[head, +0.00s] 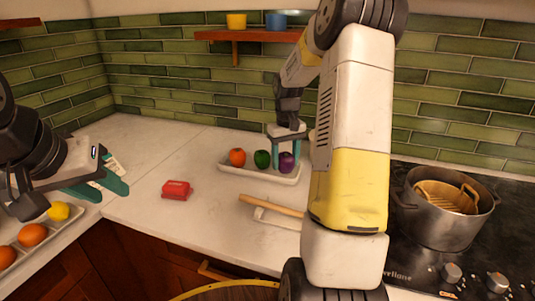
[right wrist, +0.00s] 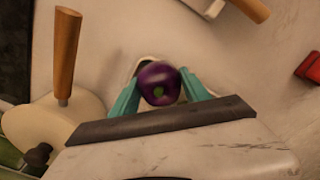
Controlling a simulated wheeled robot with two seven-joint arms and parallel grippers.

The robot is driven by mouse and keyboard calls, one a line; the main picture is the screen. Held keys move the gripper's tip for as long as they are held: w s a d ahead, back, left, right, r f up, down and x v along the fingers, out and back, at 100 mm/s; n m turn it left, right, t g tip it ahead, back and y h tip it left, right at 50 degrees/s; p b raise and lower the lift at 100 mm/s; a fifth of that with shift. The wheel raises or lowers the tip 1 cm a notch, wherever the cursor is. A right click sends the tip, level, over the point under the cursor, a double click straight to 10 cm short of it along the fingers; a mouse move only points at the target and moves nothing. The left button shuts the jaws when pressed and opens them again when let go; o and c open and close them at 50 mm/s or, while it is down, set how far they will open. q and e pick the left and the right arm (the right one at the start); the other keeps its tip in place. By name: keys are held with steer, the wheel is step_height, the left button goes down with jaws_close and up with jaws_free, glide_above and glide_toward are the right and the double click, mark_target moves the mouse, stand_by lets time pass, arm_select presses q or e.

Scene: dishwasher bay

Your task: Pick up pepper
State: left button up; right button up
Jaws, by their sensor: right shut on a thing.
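A purple pepper (head: 286,162) sits at the right end of a white tray (head: 262,176) on the counter. A green pepper (head: 262,159) and an orange-red one (head: 237,157) stand to its left in the same tray. My right gripper (head: 287,146) reaches down from above and is shut on the purple pepper, which shows between the teal fingers in the right wrist view (right wrist: 159,83). My left gripper (head: 98,188) is over the counter at the left, its teal fingers apart with nothing seen between them.
A red item (head: 177,190) and a wooden-handled utensil (head: 272,206) lie in front of the tray. Oranges (head: 33,235) and a lemon (head: 59,211) are at the lower left. A pot (head: 443,208) stands on the stove at right. A shelf (head: 248,36) hangs above.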

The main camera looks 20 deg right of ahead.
steer(key=s+a+r, duration=0.1)
steer(key=s, duration=1)
steer(key=shift+s+a, duration=0.35)
steer(key=shift+a, duration=0.05)
